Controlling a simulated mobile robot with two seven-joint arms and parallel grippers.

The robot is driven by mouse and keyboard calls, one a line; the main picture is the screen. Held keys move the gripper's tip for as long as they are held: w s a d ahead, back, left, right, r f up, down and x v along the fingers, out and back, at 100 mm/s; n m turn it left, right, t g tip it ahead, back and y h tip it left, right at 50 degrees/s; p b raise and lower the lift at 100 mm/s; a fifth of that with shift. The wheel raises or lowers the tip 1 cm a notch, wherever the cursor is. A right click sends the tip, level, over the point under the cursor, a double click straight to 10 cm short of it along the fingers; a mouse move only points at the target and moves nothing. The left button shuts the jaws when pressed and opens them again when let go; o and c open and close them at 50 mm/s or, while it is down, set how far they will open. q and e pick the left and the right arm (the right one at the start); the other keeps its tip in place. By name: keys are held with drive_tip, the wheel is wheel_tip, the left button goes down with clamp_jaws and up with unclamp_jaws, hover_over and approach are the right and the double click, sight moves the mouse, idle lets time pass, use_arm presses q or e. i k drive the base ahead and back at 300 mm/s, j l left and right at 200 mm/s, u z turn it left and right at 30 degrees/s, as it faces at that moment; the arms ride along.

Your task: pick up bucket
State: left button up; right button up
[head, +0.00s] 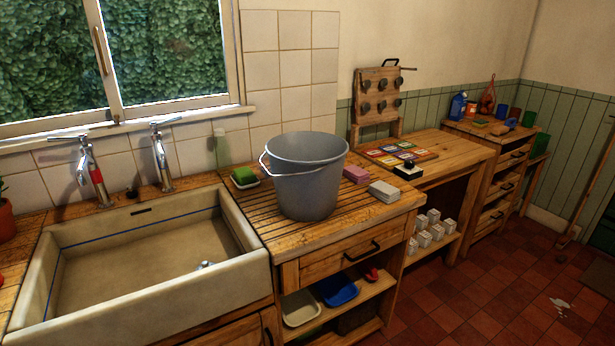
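A grey bucket (308,186) stands upright on the slatted wooden drainboard to the right of the sink. Its thin white handle (264,165) hangs down on the left side of the rim. The inside bottom of the bucket is hidden from this angle. Neither of my grippers shows in the head view.
A deep stone sink (245,291) with two taps lies left of the bucket. A green sponge (244,176), a pink block (356,174) and a whitish stack (384,191) sit near the bucket. A lower wooden bench (458,150) stands to the right. The red tiled floor is mostly clear.

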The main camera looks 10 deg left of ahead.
sight(306, 167)
drive_tip(key=i+l+u, duration=0.35)
drive_tip(key=i+l, duration=0.65)
drive_tip(key=i, duration=0.1)
